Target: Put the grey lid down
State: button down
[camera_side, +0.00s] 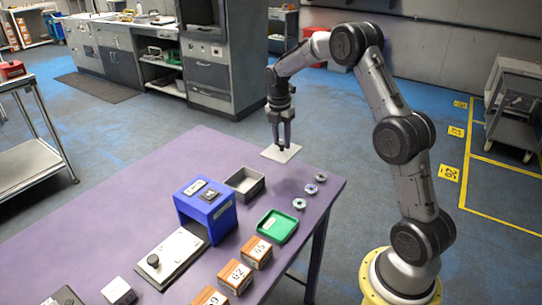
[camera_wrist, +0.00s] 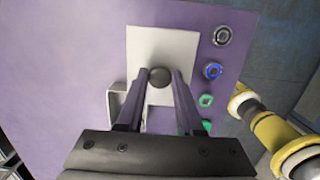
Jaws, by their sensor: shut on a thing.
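The grey lid (camera_side: 281,154) is a flat, pale square plate with a dark round knob (camera_wrist: 159,77) in its middle. My gripper (camera_side: 281,147) is shut on the knob and points straight down, with the lid roughly level under it. The lid appears raised above the far right part of the table. In the wrist view the lid (camera_wrist: 150,45) lies beyond the fingertips and covers part of what is below. The open grey box (camera_side: 245,183) stands on the table, left of and below the lid in the side view; its edge also shows in the wrist view (camera_wrist: 115,100).
Several small rings (camera_side: 309,189) lie near the table's right edge. A green tray (camera_side: 277,227), a blue scanner stand (camera_side: 206,209), numbered wooden blocks (camera_side: 258,252) and a white plate with a dark knob (camera_side: 171,257) stand nearer. The purple table (camera_side: 150,185) is clear at back left.

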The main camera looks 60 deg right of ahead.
jog(key=w+d+f, duration=0.1)
jog(key=w+f, duration=0.1)
jog(key=w+d+f, duration=0.1)
jog(key=w+f, duration=0.1)
jog(key=w+d+f, duration=0.1)
jog(key=w+f, duration=0.1)
jog(key=shift+f, duration=0.15)
jog(key=shift+w+d+f, duration=0.1)
jog(key=shift+d+f, duration=0.05)
jog(key=shift+f, duration=1.6)
jog(key=shift+f, duration=0.15)
jog(key=c, duration=0.5)
grip_release()
jog(key=shift+c, duration=0.2)
